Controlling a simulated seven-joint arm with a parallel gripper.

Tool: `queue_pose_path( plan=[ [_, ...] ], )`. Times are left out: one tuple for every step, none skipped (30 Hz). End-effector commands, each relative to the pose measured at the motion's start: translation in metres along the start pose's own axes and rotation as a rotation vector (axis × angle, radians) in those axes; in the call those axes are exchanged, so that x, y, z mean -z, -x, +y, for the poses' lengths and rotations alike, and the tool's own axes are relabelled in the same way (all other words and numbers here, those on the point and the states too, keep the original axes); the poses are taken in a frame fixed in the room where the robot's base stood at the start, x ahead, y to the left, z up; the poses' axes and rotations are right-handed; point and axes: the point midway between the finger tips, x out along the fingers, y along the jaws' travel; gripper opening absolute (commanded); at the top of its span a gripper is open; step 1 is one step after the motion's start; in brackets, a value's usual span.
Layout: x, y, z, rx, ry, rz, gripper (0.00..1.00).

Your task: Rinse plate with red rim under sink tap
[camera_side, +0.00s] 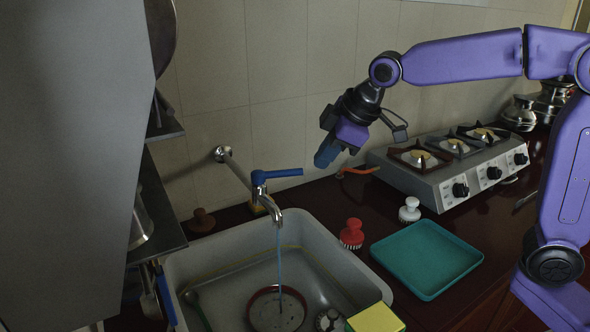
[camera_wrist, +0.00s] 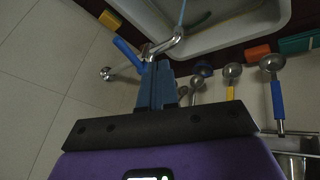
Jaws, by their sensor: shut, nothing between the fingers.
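The plate with the red rim (camera_side: 265,316) lies in the grey sink (camera_side: 335,243), in the side view's lower middle. The metal tap (camera_side: 268,203) has a blue lever (camera_side: 284,173). A thin stream of water (camera_side: 280,255) runs from it down onto the plate. My gripper (camera_side: 322,163) is shut and empty. It is in the air to the right of the lever and above the counter, apart from both. In the wrist view the shut blue fingers (camera_wrist: 155,82) appear beside the tap (camera_wrist: 168,44) and its lever (camera_wrist: 128,53). The plate does not show there.
A red brush (camera_side: 351,234), a white brush (camera_side: 409,210) and a teal tray (camera_side: 427,259) are right of the sink. A stove (camera_side: 450,165) stands behind them. A yellow-green sponge (camera_side: 376,318) is at the sink's front edge. Ladles (camera_wrist: 232,72) show in the wrist view. Shelving is at left.

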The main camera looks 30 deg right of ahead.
Motion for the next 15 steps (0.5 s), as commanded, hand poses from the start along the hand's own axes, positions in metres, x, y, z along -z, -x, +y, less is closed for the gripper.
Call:
queue_pose_path(
  plan=[
    [0.006,0.004,0.003,-0.031,0.038,0.009,0.00],
    [0.009,0.006,0.005,-0.046,0.055,0.012,0.00],
    [0.011,0.008,0.006,-0.061,0.073,0.015,0.00],
    [0.012,0.009,0.007,-0.070,0.084,0.016,0.00],
    [0.013,0.009,0.008,-0.076,0.091,0.016,0.00],
    [0.014,0.009,0.009,-0.080,0.096,0.016,0.00],
    [0.014,0.007,0.009,-0.082,0.098,0.016,0.00],
    [0.014,0.005,0.009,-0.082,0.099,0.015,0.00],
    [0.014,0.001,0.010,-0.082,0.099,0.014,0.00],
    [0.014,-0.002,0.010,-0.081,0.099,0.013,0.00],
    [0.013,-0.006,0.010,-0.081,0.099,0.013,0.00],
    [0.013,-0.013,0.011,-0.080,0.098,0.012,0.00],
    [0.013,-0.018,0.011,-0.080,0.098,0.011,0.00],
    [0.013,-0.023,0.011,-0.079,0.098,0.011,0.00],
    [0.013,-0.031,0.012,-0.079,0.097,0.011,0.00]
  ],
)
